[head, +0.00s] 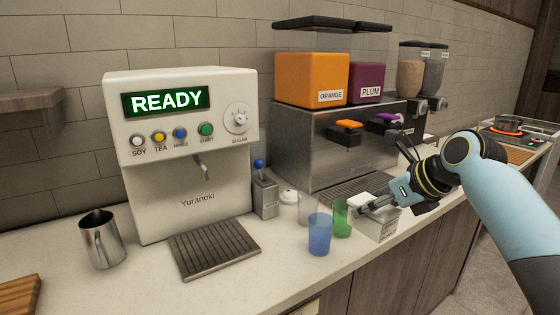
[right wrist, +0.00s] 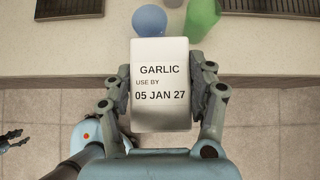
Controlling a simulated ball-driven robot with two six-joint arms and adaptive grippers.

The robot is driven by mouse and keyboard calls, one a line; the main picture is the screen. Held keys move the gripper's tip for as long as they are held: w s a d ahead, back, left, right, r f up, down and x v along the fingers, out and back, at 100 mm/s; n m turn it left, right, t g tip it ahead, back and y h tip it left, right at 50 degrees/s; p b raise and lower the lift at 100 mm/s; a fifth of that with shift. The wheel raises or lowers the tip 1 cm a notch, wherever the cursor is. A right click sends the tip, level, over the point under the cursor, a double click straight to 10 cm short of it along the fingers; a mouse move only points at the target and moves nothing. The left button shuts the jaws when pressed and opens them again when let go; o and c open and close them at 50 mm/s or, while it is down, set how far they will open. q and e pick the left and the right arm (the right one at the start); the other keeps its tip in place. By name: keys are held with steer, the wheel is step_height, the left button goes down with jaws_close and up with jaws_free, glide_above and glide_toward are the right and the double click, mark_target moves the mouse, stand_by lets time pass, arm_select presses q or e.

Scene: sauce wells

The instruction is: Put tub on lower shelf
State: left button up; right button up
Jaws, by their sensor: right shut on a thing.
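The tub (head: 376,228) is a white box with a pale top, near the counter's front edge beside the green cup. In the right wrist view the tub (right wrist: 160,86) reads GARLIC, use by 05 JAN 27. My right gripper (head: 368,209) is shut on it, with one finger on each side. In that view the tub overlaps the counter edge and the floor; I cannot tell its exact height. Dark finger-like parts, seemingly my left gripper (right wrist: 16,140), show at the left edge, too small to read. I cannot identify the lower shelf; a wooden wall shelf (head: 30,100) shows at left.
A blue cup (head: 319,234), a green cup (head: 341,218) and a clear cup (head: 306,208) stand close left of the tub. Behind are the drink dispenser (head: 300,140) and the white machine (head: 190,190). A steel jug (head: 102,240) stands left. The counter front is fairly clear.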

mark_target(383, 233)
steer(key=shift+n+g+y, duration=0.4)
steer(key=shift+n+y, duration=0.1)
steer(key=shift+n, duration=0.4)
steer(key=s+b, duration=0.2)
steer(key=s+d+b, duration=0.1)
steer(key=s+b, duration=0.2)
steer(key=s+d+b, duration=0.1)
steer(key=s+b, duration=0.1)
steer(key=shift+s+f, duration=0.15)
steer(key=shift+s, duration=0.05)
arm_select(q)
step_height(383, 233, down, 16)
steer(key=s+b, duration=0.2)
steer(key=b, duration=0.4)
steer(key=shift+s+r+g, duration=0.15)
steer(key=shift+g, duration=0.15)
arm_select(e)
steer(key=s+a+f+n+g+y, duration=0.1)
steer(key=s+n, duration=0.1)
steer(key=s, duration=0.8)
steer(key=shift+s+a+n+g, duration=0.25)
steer(key=shift+s+n+g, duration=0.05)
steer(key=shift+s, duration=0.05)
steer(key=shift+f, duration=0.1)
steer(key=shift+w+a, duration=0.1)
